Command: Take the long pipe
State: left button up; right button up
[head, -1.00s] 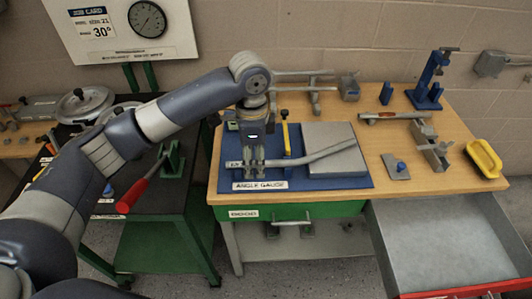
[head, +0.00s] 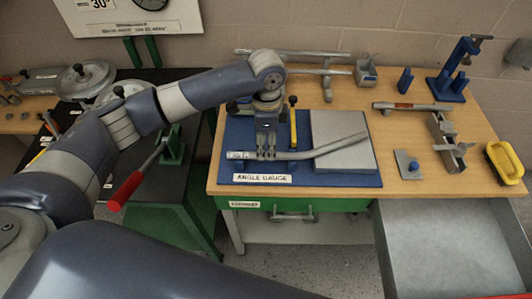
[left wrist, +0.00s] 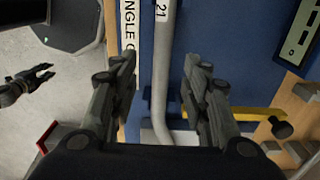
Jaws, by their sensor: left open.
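A grey pipe with a bend (head: 310,152) lies across the blue angle gauge board (head: 230,150), with a label at its left end. My left gripper (head: 267,152) points down over the pipe's left part. In the left wrist view the gripper (left wrist: 160,98) is open, with the pipe (left wrist: 162,70) between its parted fingers; I cannot tell whether either finger touches it. A long straight grey pipe (head: 300,53) also lies on the rack at the back of the bench. My right gripper (left wrist: 42,82) shows small at the left of the left wrist view, its fingers apart.
A yellow lever (head: 293,125) and a grey plate (head: 340,130) are on the gauge. A blue stand (head: 455,75), a grey vise-like block (head: 447,145) and a yellow handle (head: 505,162) sit on the right. An open drawer (head: 440,245) juts out front right. A red-handled lever (head: 125,190) is left.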

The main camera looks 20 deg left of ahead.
aim_at(266, 153)
pick_arm(q)
jog(key=f+p, duration=0.1)
jog(key=f, duration=0.3)
jog(key=shift+a+f, duration=0.1)
jog(key=shift+a, duration=0.1)
jog(key=shift+w+f, duration=0.1)
jog(key=shift+c, duration=0.9)
grip_shut()
pick_arm(e)
jog(key=shift+w+r, duration=0.8)
pick_arm(q)
jog(key=shift+r, duration=0.2)
pick_arm(e)
jog(key=shift+a+f, duration=0.1)
jog(key=shift+a, duration=0.05)
